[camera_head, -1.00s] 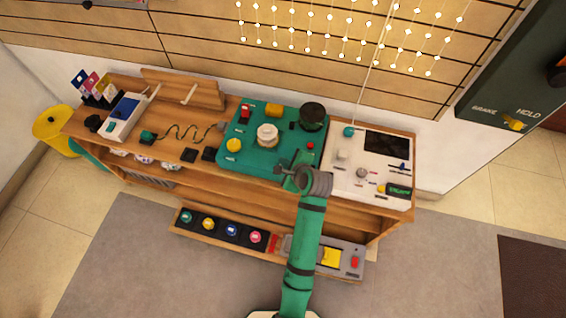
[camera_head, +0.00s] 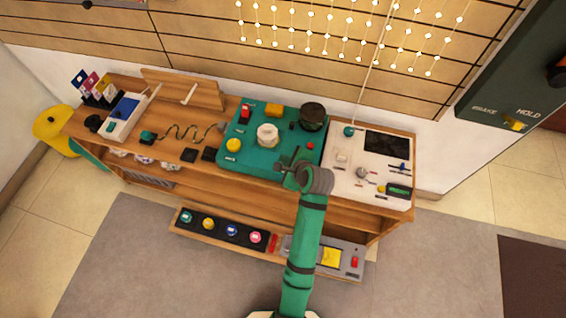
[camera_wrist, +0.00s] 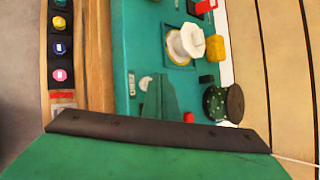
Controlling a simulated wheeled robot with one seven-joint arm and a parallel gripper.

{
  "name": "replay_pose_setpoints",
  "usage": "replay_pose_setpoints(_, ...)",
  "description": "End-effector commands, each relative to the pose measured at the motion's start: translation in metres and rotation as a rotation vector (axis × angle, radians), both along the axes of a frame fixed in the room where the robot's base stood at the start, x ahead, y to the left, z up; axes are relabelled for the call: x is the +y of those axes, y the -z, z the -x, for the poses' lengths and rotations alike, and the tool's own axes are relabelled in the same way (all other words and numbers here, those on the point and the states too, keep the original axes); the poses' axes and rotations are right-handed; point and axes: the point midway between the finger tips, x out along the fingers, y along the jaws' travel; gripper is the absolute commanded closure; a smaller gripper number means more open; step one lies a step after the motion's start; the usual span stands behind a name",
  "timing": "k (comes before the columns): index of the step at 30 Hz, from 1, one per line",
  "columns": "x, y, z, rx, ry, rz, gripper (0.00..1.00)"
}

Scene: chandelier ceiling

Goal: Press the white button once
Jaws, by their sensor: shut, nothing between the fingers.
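A large white round button (camera_head: 267,135) stands on the teal panel (camera_head: 228,160) in the middle of the bench. It also shows in the wrist view as a white, many-sided cap (camera_wrist: 186,44) on a pale base. A smaller white square piece (camera_head: 343,155) sits on the white panel at the right; I cannot tell whether it is a button. My gripper (camera_head: 287,162) is shut and empty. It is over the teal panel's front right part, to the lower right of the round button and apart from it. In the wrist view its green end (camera_wrist: 160,98) shows below the button.
Around the round button are a yellow button (camera_head: 233,145), a red switch (camera_head: 245,111), a yellow block (camera_head: 273,110), a dark knob (camera_head: 312,113) and a small red button (camera_head: 310,146). The white panel (camera_head: 345,187) adjoins on the right. Open floor (camera_head: 130,260) lies in front.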

Motion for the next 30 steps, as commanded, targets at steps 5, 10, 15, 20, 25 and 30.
replay_pose_setpoints(5, 0.0, -0.01, -0.001, -0.002, 0.0, 0.0, 1.0)
replay_pose_setpoints(10, 0.0, -0.025, -0.001, -0.002, 0.001, 0.0, 1.0)
replay_pose_setpoints(15, 0.0, -0.039, -0.001, -0.002, 0.0, 0.0, 1.0)
replay_pose_setpoints(20, 0.0, -0.049, 0.0, -0.002, 0.0, 0.0, 1.0)
replay_pose_setpoints(25, 0.0, -0.051, 0.0, -0.001, 0.001, 0.0, 1.0)
replay_pose_setpoints(30, 0.0, -0.05, 0.0, 0.0, 0.0, 0.0, 1.0)
